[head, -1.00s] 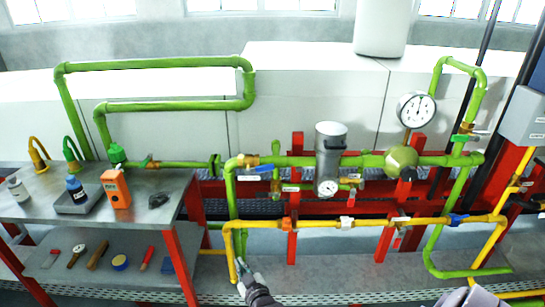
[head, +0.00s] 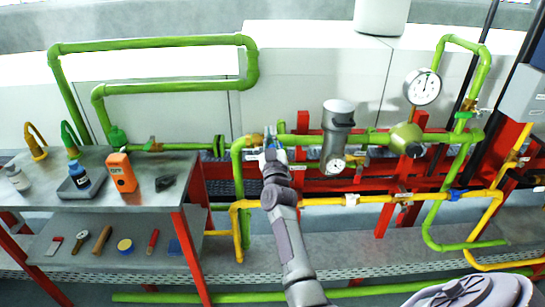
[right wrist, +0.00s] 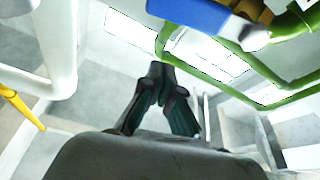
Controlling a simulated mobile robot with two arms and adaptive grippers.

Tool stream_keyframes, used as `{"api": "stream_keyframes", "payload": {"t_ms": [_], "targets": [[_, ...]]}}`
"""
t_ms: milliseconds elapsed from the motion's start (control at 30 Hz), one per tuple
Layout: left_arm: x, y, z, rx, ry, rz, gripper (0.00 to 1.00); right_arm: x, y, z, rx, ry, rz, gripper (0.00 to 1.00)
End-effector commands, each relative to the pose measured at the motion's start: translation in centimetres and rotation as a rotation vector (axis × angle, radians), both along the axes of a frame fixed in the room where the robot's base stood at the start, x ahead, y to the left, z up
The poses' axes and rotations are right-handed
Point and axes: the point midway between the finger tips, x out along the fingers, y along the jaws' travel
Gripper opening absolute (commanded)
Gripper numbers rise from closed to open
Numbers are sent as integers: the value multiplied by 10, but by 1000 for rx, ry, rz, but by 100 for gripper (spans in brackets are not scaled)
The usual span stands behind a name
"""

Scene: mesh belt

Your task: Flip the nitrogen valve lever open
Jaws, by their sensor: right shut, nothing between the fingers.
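A blue lever (right wrist: 195,16) with a brass valve body (right wrist: 252,12) is large at the top of the right wrist view, close to the camera. In the head view this valve is on the left end of the main green pipe (head: 300,140), mostly covered by my right gripper (head: 270,138). In the right wrist view my right gripper (right wrist: 161,68) has its fingertips together, with nothing between them. The lever shows above and right of the fingers; I cannot tell whether they touch. I can read no nitrogen label. My left gripper is not in view.
A grey cylinder (head: 338,135) and a round gauge (head: 422,86) are on the piping to the right. A yellow pipe (head: 330,201) runs below. The bench (head: 140,208) at the left holds an orange meter (head: 121,172) and bottles.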

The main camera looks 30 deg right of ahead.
Motion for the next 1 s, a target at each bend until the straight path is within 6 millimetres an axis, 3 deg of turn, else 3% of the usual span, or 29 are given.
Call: {"api": "stream_keyframes", "payload": {"t_ms": [33,100,300,767,1000], "targets": [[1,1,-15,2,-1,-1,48,2,-3,-14,0,2,-1,0],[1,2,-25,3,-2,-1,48,-1,-4,-25,-1,3,0,0],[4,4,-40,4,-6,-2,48,-3,-8,-37,-1,0,0,0],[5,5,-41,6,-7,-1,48,-4,-8,-39,3,-2,1,0],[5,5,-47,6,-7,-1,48,-6,-12,-53,188,-112,0,0]]}}
